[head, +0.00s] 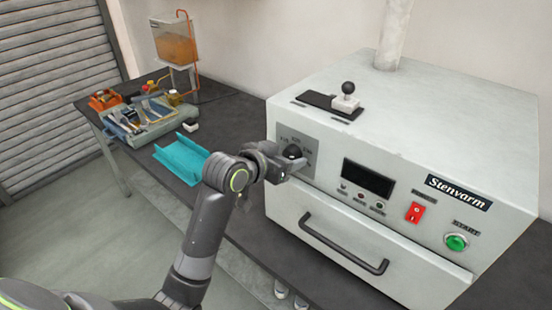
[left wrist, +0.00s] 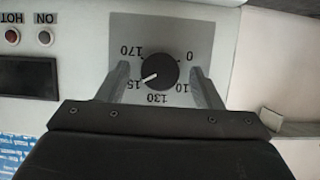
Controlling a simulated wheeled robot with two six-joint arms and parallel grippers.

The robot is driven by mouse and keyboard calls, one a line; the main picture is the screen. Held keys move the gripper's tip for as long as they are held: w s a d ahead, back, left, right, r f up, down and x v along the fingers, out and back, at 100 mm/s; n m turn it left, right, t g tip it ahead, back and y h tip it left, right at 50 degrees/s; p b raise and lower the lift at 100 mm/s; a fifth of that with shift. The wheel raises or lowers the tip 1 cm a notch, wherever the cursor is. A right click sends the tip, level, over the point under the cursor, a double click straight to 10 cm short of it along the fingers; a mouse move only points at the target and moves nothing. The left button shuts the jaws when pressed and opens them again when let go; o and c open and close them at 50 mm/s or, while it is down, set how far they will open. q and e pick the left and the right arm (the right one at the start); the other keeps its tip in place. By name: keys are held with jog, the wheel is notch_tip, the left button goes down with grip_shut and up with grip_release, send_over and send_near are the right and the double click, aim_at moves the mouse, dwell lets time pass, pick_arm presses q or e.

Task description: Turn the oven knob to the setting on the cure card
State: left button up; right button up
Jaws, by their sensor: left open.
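The oven (head: 390,150), a white box marked Stenvarm, stands on the dark bench at right. Its black round knob (head: 293,152) is at the front panel's left end. In the left wrist view, which looks upside down, the knob (left wrist: 159,71) sits on a grey dial plate (left wrist: 190,30); its white pointer aims at the partly covered label starting "15", between 130 and 170. My left gripper (head: 284,161) is open at the knob, its fingers (left wrist: 160,80) on either side with gaps showing. I cannot make out a cure card. My right gripper is not in view.
The oven front has a dark display (head: 368,178), a red switch (head: 415,212), a green start button (head: 456,241) and a protruding drawer handle (head: 340,250). A teal tray (head: 182,158) and a winding fixture (head: 140,120) lie on the bench at left.

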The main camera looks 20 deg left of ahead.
pick_arm(q)
jog(key=p+v, duration=0.7)
jog(key=v, duration=1)
jog(key=shift+s+p, duration=0.2)
jog(key=shift+p, duration=0.1)
jog(key=shift+f, duration=0.1)
